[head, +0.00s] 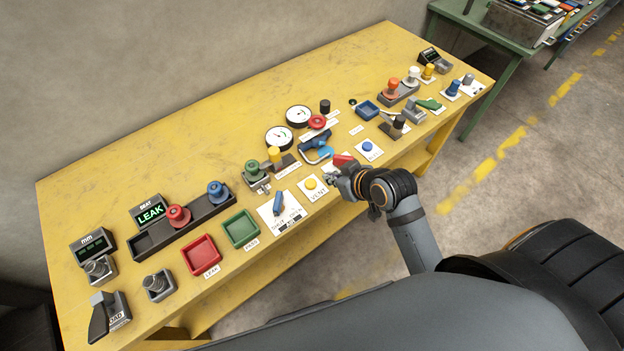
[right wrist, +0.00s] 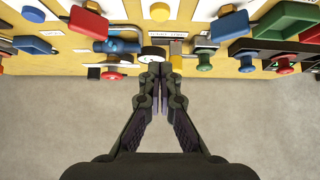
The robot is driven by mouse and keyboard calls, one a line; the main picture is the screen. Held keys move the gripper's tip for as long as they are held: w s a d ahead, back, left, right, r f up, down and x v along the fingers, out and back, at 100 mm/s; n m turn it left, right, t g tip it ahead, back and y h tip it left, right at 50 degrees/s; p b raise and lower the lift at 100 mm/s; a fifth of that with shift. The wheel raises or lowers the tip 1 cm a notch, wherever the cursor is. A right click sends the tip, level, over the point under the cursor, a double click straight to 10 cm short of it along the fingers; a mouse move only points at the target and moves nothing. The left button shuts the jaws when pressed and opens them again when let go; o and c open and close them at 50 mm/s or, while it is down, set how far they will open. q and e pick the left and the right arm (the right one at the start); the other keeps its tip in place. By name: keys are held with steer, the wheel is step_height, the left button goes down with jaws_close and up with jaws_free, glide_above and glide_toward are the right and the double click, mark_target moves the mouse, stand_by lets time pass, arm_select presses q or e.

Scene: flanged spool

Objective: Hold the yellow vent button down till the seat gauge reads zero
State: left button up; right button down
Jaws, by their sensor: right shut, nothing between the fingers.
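The yellow vent button (head: 310,183) stands on a white card lettered VENT near the table's front edge. It also shows at the top of the right wrist view (right wrist: 160,11). My right gripper (head: 333,178) is just right of the button in the head view, shut and empty. In the right wrist view its fingertips (right wrist: 160,70) meet and appear apart from the button. Two round white dial gauges, a nearer one (head: 279,138) and a farther one (head: 299,116), stand behind; their readings are too small to make out. My left gripper is out of view.
A display marked SEAT (head: 150,211) reads LEAK in green. Beside the button are a blue lever (head: 278,203) on a card and a blue button (head: 367,146). A red-handled part (head: 343,160) is close behind my gripper. Red (head: 201,255) and green trays (head: 241,228) lie left.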

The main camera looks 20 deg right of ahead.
steer(key=p, duration=0.1)
glide_above(308, 180)
steer(key=s+d, duration=0.1)
steer(key=s, duration=0.2)
step_height(308, 180, down, 7)
steer(key=shift+r, duration=0.1)
step_height(308, 180, down, 3)
steer(key=shift+r, duration=0.1)
steer(key=shift+f, duration=0.75)
